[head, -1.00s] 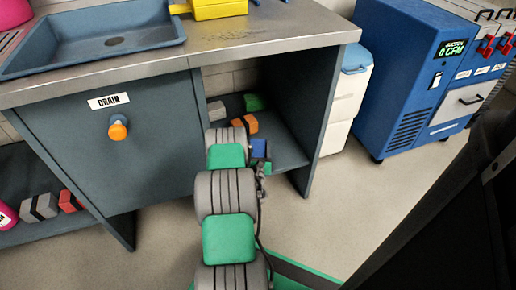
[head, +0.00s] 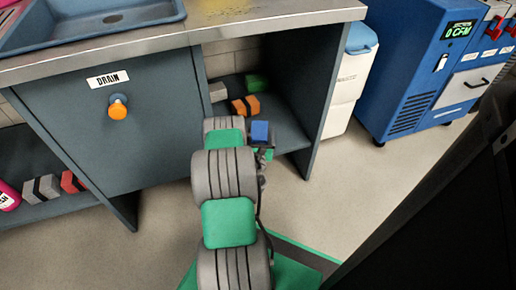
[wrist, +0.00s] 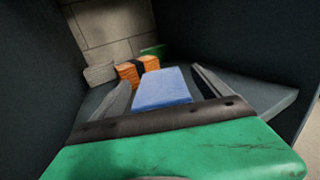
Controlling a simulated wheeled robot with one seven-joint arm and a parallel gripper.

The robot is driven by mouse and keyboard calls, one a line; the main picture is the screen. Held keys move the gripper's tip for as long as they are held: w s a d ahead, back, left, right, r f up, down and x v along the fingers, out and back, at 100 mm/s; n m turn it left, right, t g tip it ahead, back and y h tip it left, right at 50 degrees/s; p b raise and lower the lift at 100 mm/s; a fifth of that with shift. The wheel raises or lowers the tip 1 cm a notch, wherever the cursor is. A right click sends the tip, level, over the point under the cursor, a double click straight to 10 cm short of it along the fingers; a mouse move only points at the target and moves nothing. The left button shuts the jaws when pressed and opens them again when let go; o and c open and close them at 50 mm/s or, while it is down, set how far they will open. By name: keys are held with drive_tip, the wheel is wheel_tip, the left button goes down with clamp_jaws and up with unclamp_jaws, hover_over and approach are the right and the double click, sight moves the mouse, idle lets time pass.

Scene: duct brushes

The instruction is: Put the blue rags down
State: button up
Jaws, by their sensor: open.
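The blue rags (head: 260,131) are a folded blue bundle inside the open cabinet bay, at the end of my arm. In the wrist view the blue rags (wrist: 163,90) lie between the two spread fingers of my gripper (wrist: 161,77), with a gap visible on each side. My gripper is open around them. They appear to be at the level of the shelf (wrist: 262,92); their underside is hidden, so contact with it cannot be told. In the head view my arm hides most of the fingers.
Orange rags (head: 245,105) with a dark band, a grey bundle (head: 217,92) and a green bundle (head: 257,83) sit farther back on the shelf. Cabinet walls close in on both sides. Clear shelf shows at the right. A blue machine (head: 415,70) stands outside.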

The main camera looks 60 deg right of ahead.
drive_tip(key=v, duration=0.7)
drive_tip(key=shift+a+r+p, duration=0.1)
drive_tip(key=shift+a+p, duration=0.2)
drive_tip(key=shift+a, duration=0.1)
drive_tip(key=shift+v, duration=0.8)
drive_tip(key=shift+s+d, duration=0.1)
drive_tip(key=shift+s, duration=0.1)
